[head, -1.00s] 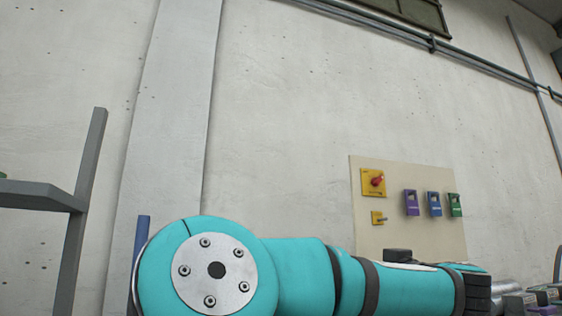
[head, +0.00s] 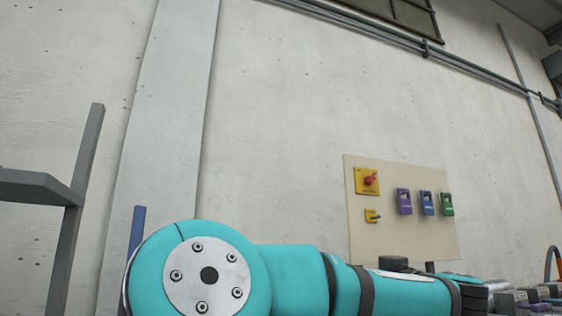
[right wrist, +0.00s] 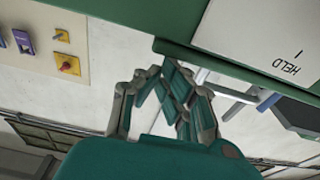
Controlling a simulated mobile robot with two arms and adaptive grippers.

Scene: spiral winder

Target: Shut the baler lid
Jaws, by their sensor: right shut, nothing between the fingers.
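In the right wrist view a green panel or beam (right wrist: 240,68) crosses the top right, with a white plate (right wrist: 270,30) marked "HELD", upside down. I cannot tell whether it is the baler lid or the baler's body. My right gripper (right wrist: 172,82) is shut and empty, with its fingertips close to the green edge. I cannot tell whether they touch it. The head view shows no clear baler or lid, and neither gripper. One of my teal arms lies across its bottom.
A beige board (head: 390,235) on the wall carries a red rotary switch on yellow (head: 368,180) and several coloured boxes. A grey rack (head: 75,215) stands at the left. Small parts (head: 520,298) sit at the lower right.

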